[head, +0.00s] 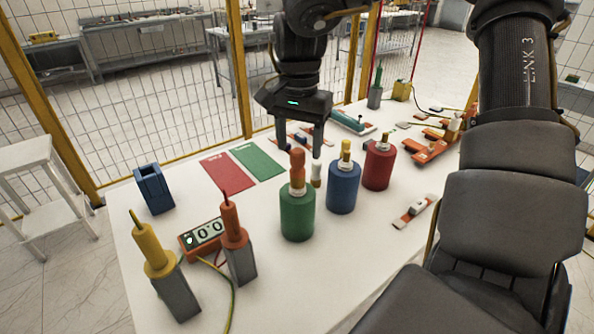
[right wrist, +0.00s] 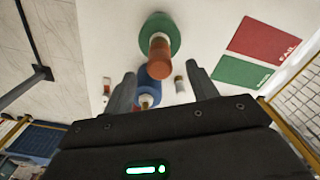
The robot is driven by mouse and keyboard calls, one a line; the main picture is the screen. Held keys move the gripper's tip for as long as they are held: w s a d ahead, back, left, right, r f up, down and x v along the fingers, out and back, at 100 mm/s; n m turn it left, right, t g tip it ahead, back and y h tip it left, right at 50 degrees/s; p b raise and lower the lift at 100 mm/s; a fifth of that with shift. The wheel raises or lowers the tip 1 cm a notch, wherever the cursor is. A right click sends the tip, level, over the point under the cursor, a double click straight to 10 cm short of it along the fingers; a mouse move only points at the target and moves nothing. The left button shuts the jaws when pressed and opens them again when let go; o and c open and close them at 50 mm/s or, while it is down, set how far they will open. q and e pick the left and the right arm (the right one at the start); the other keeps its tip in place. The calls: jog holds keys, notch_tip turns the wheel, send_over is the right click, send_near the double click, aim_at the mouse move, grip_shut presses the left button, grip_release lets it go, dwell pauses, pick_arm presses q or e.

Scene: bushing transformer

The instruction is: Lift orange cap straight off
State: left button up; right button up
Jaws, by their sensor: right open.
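The orange cap (head: 297,166) stands upright on top of the green bushing (head: 297,212). In the right wrist view the orange cap (right wrist: 160,57) shows just beyond my fingertips, roughly midway between them, with the green bushing (right wrist: 153,22) below it. My right gripper (head: 299,150) is open and points down, its fingertips near the height of the cap's top. It also shows in the right wrist view (right wrist: 160,77). The fingers do not look closed on the cap. My left gripper is not in view.
A blue bushing (head: 343,188) and a red bushing (head: 378,167) stand to the right. A small white and brown piece (head: 316,174) is close beside the cap. An orange-tipped post (head: 232,222) and a meter (head: 207,233) stand left. Red (head: 222,170) and green mats (head: 257,161) lie behind.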

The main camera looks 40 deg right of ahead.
aim_at(298, 168)
jog(key=shift+w+f, duration=0.1)
jog(key=shift+f, duration=0.5)
jog(key=shift+a+f, duration=0.1)
jog(key=shift+f, duration=0.15)
notch_tip(298, 168, down, 4)
jog(key=shift+a+r+p, duration=0.15)
jog(key=shift+r+p, duration=0.05)
jog(key=shift+p, duration=0.35)
jog(key=shift+f, duration=0.55)
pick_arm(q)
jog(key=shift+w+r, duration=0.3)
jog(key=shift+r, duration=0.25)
pick_arm(e)
jog(key=shift+s, duration=0.2)
jog(key=shift+c, duration=0.9)
jog(key=c, duration=0.9)
